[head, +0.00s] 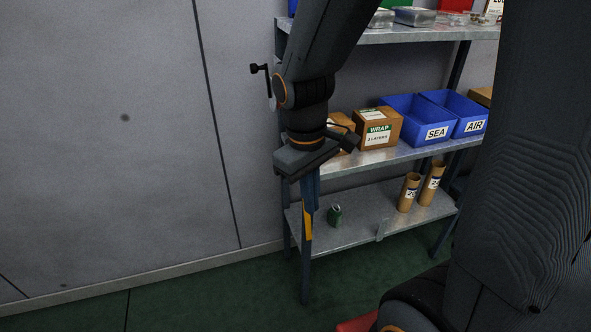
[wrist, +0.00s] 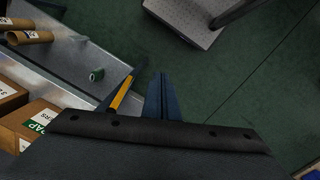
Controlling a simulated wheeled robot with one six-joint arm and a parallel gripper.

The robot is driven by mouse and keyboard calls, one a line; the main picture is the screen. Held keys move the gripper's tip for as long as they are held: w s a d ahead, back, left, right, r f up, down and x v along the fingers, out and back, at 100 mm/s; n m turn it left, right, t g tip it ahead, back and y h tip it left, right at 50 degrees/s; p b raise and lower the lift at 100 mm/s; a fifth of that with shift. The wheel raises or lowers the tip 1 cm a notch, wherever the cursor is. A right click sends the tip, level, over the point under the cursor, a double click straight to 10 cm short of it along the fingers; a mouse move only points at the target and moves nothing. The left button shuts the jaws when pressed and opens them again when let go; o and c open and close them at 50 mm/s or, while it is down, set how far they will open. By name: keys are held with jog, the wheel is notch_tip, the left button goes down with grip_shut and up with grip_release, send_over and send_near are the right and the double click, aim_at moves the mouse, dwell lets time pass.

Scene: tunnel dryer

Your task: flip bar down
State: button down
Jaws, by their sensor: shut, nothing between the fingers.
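My gripper (head: 310,207) points down in front of the shelf rack's near left post in the head view. In the wrist view my gripper (wrist: 160,77) shows its two dark blue fingers together, with nothing between them. A yellow strip (wrist: 122,92) lies just left of the fingers in that view, along a dark upright. It also shows below my gripper in the head view (head: 308,228). I cannot tell whether this strip is the bar or a marking on the post. No other clear bar is seen.
The metal rack's lower shelf (head: 340,232) holds a green can (head: 334,215) and cardboard tubes (head: 408,192). Its middle shelf holds a WRAP box (head: 377,128) and blue SEA (head: 414,117) and AIR (head: 465,117) bins. Grey wall (head: 110,130) and green floor (head: 200,300) are clear at left.

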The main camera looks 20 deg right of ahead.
jog(key=w+a+r+n+h+p, duration=0.1)
jog(key=w+a+r+n, duration=0.2)
jog(key=w+n, duration=0.3)
jog(key=w+a+r+n+t+h+p, duration=0.1)
jog(key=w+a+r+n+h+p, duration=0.1)
jog(key=w+n, duration=0.4)
notch_tip(320, 180, up, 2)
jog(key=a+n, duration=0.1)
jog(key=n, duration=0.1)
jog(key=shift+w+n+t+h, duration=0.15)
jog(key=shift+n+t+h, duration=0.15)
jog(key=shift+n, duration=0.1)
jog(key=d+r+p+x, duration=0.1)
jog(key=d+p+x, duration=0.1)
jog(key=x, duration=1.1)
jog(key=shift+d, duration=0.25)
jog(key=shift+w+r, duration=0.1)
